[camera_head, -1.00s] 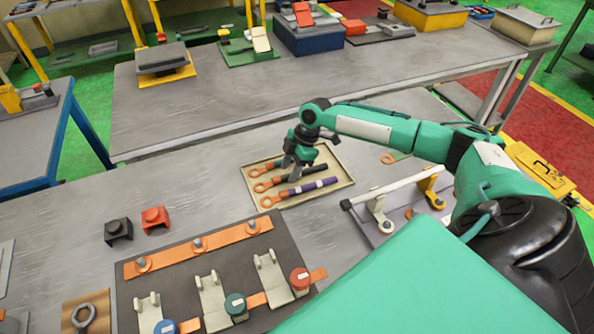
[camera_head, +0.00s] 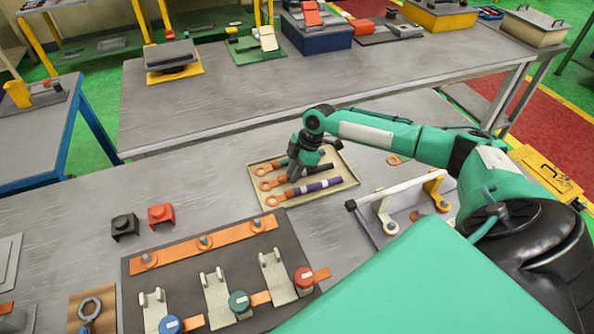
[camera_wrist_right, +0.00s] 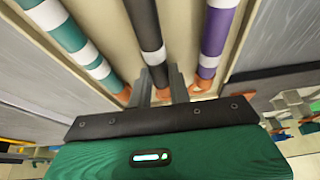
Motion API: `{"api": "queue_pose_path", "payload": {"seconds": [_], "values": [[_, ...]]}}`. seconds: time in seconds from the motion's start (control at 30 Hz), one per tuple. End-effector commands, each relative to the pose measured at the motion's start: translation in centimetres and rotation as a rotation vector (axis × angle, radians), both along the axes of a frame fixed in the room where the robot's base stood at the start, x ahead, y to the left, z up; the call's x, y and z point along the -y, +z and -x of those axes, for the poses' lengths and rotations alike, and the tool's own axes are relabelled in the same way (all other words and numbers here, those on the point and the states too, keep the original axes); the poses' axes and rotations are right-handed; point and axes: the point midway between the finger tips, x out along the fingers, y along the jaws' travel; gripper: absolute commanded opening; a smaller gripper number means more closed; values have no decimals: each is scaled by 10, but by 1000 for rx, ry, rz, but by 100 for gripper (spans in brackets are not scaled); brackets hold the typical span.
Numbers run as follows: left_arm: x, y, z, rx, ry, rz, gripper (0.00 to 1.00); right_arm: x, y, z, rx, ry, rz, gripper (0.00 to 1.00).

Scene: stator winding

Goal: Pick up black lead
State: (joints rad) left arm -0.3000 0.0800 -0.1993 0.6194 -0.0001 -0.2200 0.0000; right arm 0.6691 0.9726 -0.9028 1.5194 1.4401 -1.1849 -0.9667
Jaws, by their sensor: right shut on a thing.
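The black lead (camera_head: 320,168), with an orange ring end, lies in the shallow beige tray (camera_head: 338,196), between the purple lead (camera_head: 318,187) and the green lead (camera_head: 279,162). In the wrist view the black lead (camera_wrist_right: 147,25) has a white band and runs between the two fingers of my right gripper (camera_wrist_right: 160,84). My right gripper (camera_head: 293,177) points down over the tray and is shut on the black lead. It hides part of the black and green leads. I cannot tell whether the black lead is lifted. My left gripper is not in view.
A dark board (camera_head: 240,254) with an orange bar, pale brackets and coloured round parts lies in front of the tray. A fixture with a white bar (camera_head: 385,194) stands right of the tray.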

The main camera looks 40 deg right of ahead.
Motion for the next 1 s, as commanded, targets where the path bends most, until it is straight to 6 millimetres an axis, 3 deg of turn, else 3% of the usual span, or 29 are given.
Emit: {"api": "queue_pose_path", "payload": {"seconds": [0.27, 0.7, 1.0], "values": [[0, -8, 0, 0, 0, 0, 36, 0, 32, -1, 6, 1, 1, 0], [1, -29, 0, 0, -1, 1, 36, 0, 153, -1, 6, 1, -1, 0], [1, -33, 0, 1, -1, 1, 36, 0, 195, -1, 3, 1, 0, 0]]}}
